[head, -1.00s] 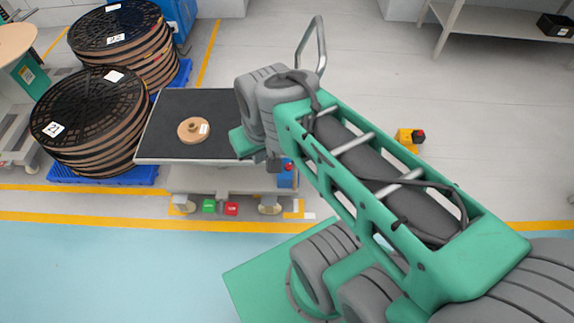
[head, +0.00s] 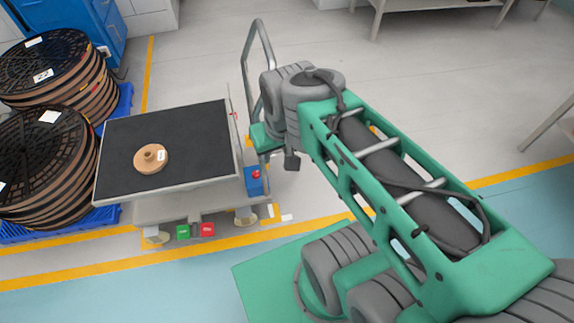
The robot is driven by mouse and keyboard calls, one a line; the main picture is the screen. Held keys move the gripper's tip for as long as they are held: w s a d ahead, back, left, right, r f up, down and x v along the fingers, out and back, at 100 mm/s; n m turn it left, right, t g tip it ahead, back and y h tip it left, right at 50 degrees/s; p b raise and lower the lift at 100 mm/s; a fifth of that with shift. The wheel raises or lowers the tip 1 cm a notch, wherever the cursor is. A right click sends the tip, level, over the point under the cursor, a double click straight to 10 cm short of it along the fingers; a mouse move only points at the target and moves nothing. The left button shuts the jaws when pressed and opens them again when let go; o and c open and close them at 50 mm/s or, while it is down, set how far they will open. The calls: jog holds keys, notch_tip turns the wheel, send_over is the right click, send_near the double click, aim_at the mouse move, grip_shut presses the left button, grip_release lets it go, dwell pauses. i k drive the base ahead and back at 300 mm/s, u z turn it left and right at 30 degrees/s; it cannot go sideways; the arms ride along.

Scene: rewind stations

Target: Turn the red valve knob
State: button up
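I see no clear red valve knob in the head view. A small red round piece (head: 256,174) sits on a blue box (head: 254,186) at the right end of a wheeled cart (head: 170,205); it is too small to tell whether it is a knob or a button. My arm reaches from the lower right up to the middle, its far joint beside the cart's right end. A small dark part (head: 291,161) hangs below that joint, and I cannot tell what it is. I make out no gripper fingers.
The cart's black top (head: 195,130) carries a brown reel (head: 150,158). Stacked black-topped reels (head: 40,165) stand on blue pallets at left. A metal handle frame (head: 258,50) rises behind my arm. Grey floor is open behind.

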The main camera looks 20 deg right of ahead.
aim_at(256, 174)
jog(key=z, duration=2.25)
jog(key=i, duration=4.3)
jog(key=u, duration=4.95)
jog(key=i, duration=1.65)
jog(key=z, duration=0.05)
